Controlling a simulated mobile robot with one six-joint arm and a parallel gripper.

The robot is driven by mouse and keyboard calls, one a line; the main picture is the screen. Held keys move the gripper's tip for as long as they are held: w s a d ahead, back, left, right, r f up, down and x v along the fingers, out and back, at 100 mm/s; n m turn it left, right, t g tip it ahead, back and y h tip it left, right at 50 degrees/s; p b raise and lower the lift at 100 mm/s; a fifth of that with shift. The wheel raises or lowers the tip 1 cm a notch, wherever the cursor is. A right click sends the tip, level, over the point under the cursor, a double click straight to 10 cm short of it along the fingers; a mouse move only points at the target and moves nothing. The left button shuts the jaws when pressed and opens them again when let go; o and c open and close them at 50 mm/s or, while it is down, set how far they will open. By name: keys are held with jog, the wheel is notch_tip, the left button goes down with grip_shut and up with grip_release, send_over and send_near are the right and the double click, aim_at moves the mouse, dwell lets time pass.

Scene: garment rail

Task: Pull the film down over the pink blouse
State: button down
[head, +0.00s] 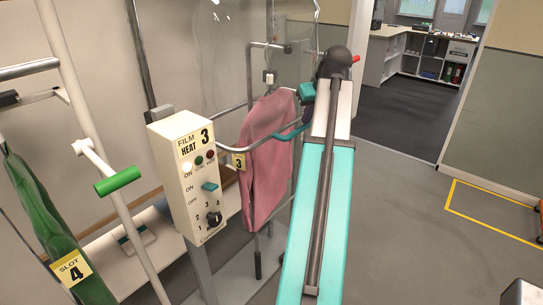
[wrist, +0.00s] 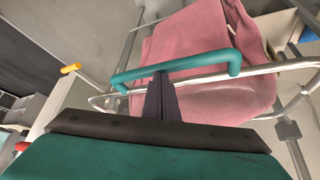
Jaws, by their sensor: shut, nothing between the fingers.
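The pink blouse (head: 266,150) hangs in the film station; its cloth also fills the upper middle of the wrist view (wrist: 190,38). Clear film (head: 235,50) shows faintly above it. A metal hoop (head: 233,148) runs around the blouse and carries a teal handle (head: 290,134). In the wrist view the teal handle (wrist: 180,66) crosses in front of the blouse. My gripper (wrist: 161,78) is shut and empty, its fingertips at the handle's bar; I cannot tell whether they touch it. In the head view my arm hides most of the gripper.
A control box (head: 187,175) marked FILM HEAT 3 stands left of the blouse, with lamps and a knob. A green garment (head: 45,225) hangs at slot 4, far left, near a green-handled bar (head: 118,181). Open floor (head: 400,200) lies to the right.

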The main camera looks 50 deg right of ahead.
notch_tip(320, 180, down, 13)
jog(key=b, duration=0.4)
jog(key=shift+f+b, duration=0.2)
jog(key=shift+b, duration=0.1)
dwell(0.3)
notch_tip(320, 180, down, 24)
jog(key=b, duration=1)
jog(key=shift+b, duration=0.4)
jog(key=shift+f, duration=0.1)
dwell(0.4)
notch_tip(320, 180, down, 15)
jog(key=b, duration=0.8)
jog(key=s+r+p, duration=0.2)
jog(key=s+r, duration=0.1)
jog(key=s, duration=0.2)
jog(key=shift+r+p, duration=0.25)
jog(key=shift+p, duration=0.1)
jog(key=shift+s, duration=0.1)
dwell(0.5)
